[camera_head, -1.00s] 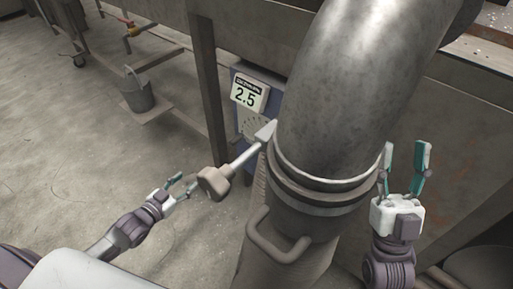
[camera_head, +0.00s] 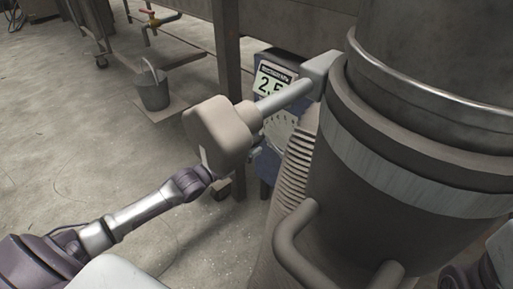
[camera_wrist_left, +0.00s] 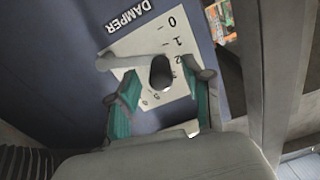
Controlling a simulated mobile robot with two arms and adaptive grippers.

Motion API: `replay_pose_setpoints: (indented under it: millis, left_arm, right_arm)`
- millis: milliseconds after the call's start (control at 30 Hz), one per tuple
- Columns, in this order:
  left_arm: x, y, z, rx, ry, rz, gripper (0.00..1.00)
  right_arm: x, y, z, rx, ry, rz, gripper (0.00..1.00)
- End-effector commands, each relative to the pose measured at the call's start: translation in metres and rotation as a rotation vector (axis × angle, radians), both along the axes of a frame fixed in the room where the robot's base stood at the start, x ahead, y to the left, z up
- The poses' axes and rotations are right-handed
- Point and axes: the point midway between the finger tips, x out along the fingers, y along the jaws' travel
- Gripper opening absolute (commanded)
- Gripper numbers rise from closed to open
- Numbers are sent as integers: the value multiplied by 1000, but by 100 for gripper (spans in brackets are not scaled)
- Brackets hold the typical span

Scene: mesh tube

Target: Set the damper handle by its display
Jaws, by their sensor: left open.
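A display (camera_head: 273,84) on a blue box shows what looks like 2.5, its lower edge partly covered by a grey rod. Below it is a pale dial plate (camera_head: 278,128). The left wrist view shows this plate (camera_wrist_left: 182,98) marked DAMPER, with a scale starting at 0, and a grey lever (camera_wrist_left: 128,63) with a dark rounded end across it. My left gripper (camera_wrist_left: 162,97) is open, its teal fingers either side of the dark end; contact cannot be told. In the head view its fingers are mostly hidden behind a large beige knob.
The beige knob (camera_head: 218,135) on its rod stands out from the large metal pipe (camera_head: 420,140), close to my left wrist. A ribbed hose (camera_head: 292,175) and a pipe handle (camera_head: 300,240) are nearby. A bucket (camera_head: 153,92) stands farther back; floor at left is clear.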

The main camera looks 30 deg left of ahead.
Motion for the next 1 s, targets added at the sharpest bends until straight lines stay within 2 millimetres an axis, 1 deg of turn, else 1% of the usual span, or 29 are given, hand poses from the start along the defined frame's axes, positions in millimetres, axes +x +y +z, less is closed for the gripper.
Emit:
replay_pose_setpoints:
  millis: [33,200,333,600,867,900,1000]
  left_arm:
    - [9,-3,-2,0,-4,-1,50]
    - [27,-9,-1,0,-1,0,50]
    - [33,-11,0,0,0,0,50]
    - [34,-12,0,0,1,0,50]
    - [33,-12,0,0,1,0,7]
    - [33,-12,0,0,1,0,0]
    - [33,-12,0,0,1,0,0]
  right_arm:
    - [-2,0,-2,0,-18,-1,49]
    - [-5,1,5,-3,-46,-3,49]
    - [-6,1,8,-4,-55,-3,49]
    - [-6,1,9,-4,-55,-3,49]
    - [-6,2,8,-4,-55,-3,49]
    - [-6,2,8,-4,-55,-3,49]
    - [-6,2,8,-4,-55,-3,49]
